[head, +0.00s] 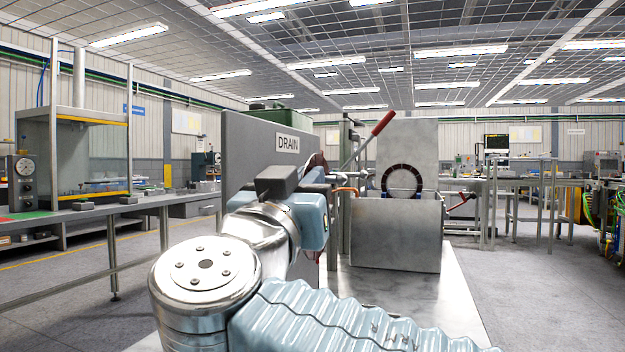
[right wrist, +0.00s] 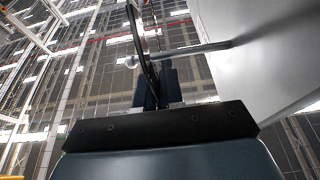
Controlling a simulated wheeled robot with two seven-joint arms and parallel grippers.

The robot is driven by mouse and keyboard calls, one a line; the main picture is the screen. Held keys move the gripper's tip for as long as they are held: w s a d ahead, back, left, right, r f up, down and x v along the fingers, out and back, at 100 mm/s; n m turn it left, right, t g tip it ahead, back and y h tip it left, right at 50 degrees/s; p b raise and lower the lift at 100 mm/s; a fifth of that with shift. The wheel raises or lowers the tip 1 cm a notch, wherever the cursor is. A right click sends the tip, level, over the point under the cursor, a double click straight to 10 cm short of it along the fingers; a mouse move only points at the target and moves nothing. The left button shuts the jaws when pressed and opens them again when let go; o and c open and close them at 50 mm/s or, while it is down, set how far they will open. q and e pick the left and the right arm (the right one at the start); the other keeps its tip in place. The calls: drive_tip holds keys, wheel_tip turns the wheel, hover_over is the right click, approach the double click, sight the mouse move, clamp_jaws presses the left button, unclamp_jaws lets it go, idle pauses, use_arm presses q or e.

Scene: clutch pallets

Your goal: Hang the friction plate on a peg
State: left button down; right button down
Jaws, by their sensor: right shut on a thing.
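My right gripper (head: 318,181) is shut on a dark friction plate (head: 316,163), beside the grey panel marked DRAIN (head: 245,165). In the right wrist view the plate (right wrist: 139,42) is a thin, dark curved edge, upright between the fingers (right wrist: 153,88). A metal peg (right wrist: 190,50) with a rounded tip sticks out from the pale panel (right wrist: 265,50). The plate crosses the peg near its tip; I cannot tell whether the peg passes through the plate's hole. My forearm hides part of the panel in the head view. My left gripper is not in view.
Another dark ring (head: 403,181) stands upright at a grey metal box (head: 396,235) right of the panel. A red-handled lever (head: 382,123) rises behind. A workbench (head: 80,215) is at left.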

drive_tip(key=shift+f, duration=0.15)
drive_tip(key=c, duration=1.2)
unclamp_jaws()
drive_tip(key=shift+b+v, duration=0.8)
drive_tip(key=shift+v, duration=0.25)
drive_tip(key=b+v, duration=0.2)
drive_tip(key=v, duration=0.3)
